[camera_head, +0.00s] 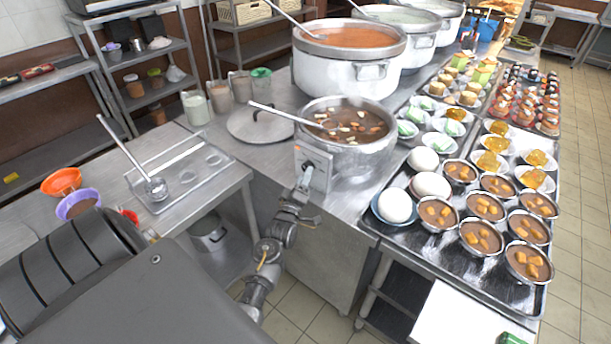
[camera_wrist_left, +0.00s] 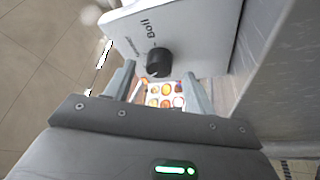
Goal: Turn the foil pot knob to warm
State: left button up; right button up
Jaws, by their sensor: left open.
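The foil pot (camera_head: 364,160), a shiny silver pot of brown stew with a ladle in it, stands at the counter's front corner. Its light grey control box (camera_head: 322,174) faces my left gripper (camera_head: 303,187), which reaches up to it from below. In the left wrist view, the black knob (camera_wrist_left: 158,62) sits on the panel (camera_wrist_left: 185,35), which reads "Boil" beside smaller, unclear lettering. My left gripper (camera_wrist_left: 160,88) is open, with one finger on either side just short of the knob. I cannot tell the knob's exact setting. My right gripper is out of view.
A large white stockpot (camera_head: 350,75) stands behind the foil pot, and a lid (camera_head: 262,124) lies to its left. A black tray (camera_head: 405,232) of filled bowls and white domes is on the right. Open floor (camera_head: 296,312) shows below my left arm.

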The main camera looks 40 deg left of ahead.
pick_arm(q)
jog(key=b+v, duration=0.1)
jog(key=v, duration=0.7)
jog(key=shift+s+b, duration=0.3)
jog(key=shift+d, duration=0.1)
jog(key=s+d+f+m+g+h, duration=0.2)
jog(key=d+f+m+g, duration=0.15)
jog(key=f, duration=0.75)
jog(key=s+d+f+m+g+h, duration=0.25)
jog(key=d+f+m, duration=0.2)
jog(key=f, duration=0.55)
jog(key=s+d+f+m+g+h, duration=0.25)
jog(key=d+f+m, duration=0.2)
jog(key=f, duration=0.65)
jog(key=s+d+f+m+g, duration=0.2)
jog(key=s+d+f+g, duration=0.1)
jog(key=s+f, duration=0.65)
jog(key=s+a+f+m+g, duration=0.1)
jog(key=s+f+m+g, duration=0.1)
jog(key=s, duration=1.1)
jog(key=s+f+m+g, duration=0.2)
jog(key=s+f+g, duration=0.2)
jog(key=s, duration=0.9)
notch_tip(320, 180, down, 2)
jog(key=shift+s+a+f, duration=0.2)
jog(key=shift+a, duration=0.15)
jog(key=shift+m, duration=0.25)
